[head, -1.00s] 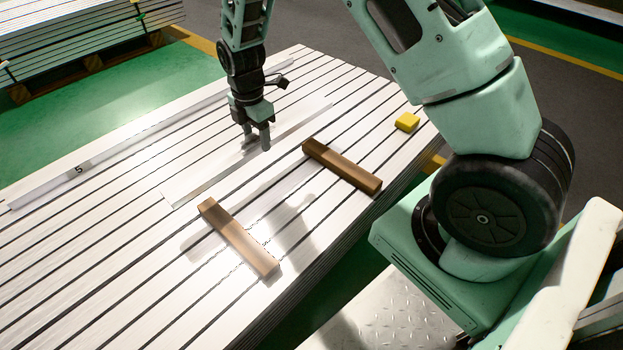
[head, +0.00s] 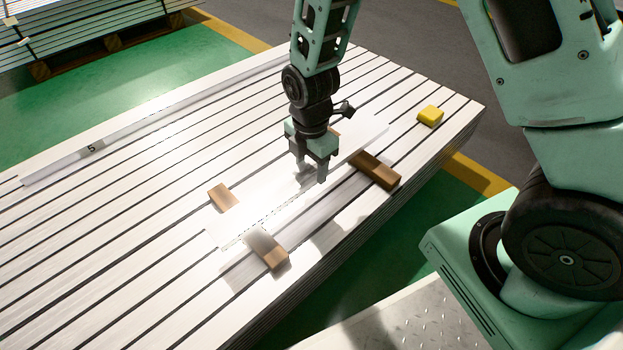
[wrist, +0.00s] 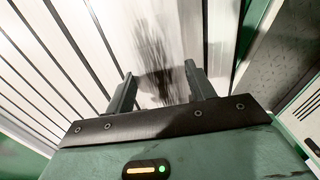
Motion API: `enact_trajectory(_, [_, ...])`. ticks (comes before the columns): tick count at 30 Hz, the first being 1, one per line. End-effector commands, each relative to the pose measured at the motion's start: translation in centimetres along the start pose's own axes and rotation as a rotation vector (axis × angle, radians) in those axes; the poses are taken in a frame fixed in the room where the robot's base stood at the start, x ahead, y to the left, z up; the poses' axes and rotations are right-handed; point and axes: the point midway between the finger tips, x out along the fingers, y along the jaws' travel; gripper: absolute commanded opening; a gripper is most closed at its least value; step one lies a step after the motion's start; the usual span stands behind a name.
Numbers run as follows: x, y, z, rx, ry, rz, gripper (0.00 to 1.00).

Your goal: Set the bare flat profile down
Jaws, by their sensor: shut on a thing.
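The bare flat profile (head: 262,208) is a pale, shiny flat strip. In the head view it lies across both brown wooden blocks, the left one (head: 268,252) and the right one (head: 378,171), hiding their middles. I cannot tell whether it touches them or hangs just above. My gripper (head: 311,175) points down and is shut on the profile at about mid-length. In the wrist view the profile (wrist: 184,42) runs as a wide pale band between my gripper's fingers (wrist: 160,90). The finger contact itself is partly hidden.
The slatted pale table (head: 120,215) carries a long thin bar marked 5 (head: 60,168) along its far left side. A small yellow block (head: 430,115) sits near the right corner. The table's left part is mostly clear. Another slatted stack (head: 80,30) stands at the back left.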

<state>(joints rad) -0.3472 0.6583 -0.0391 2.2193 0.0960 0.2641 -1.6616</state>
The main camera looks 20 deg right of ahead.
Motion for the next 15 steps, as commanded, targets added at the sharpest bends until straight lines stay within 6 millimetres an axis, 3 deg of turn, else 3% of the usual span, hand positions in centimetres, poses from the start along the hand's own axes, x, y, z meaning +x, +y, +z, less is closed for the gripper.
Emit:
enact_trajectory(1, [1.3, 0.0, 0.0, 0.0, 0.0, -0.002, 0.18])
enact_trajectory(6, [3.8, 0.0, 0.0, 0.0, -0.001, -0.001, 0.18])
enact_trajectory(15, [3.8, 0.0, 0.0, 0.0, -0.001, 0.001, 0.18])
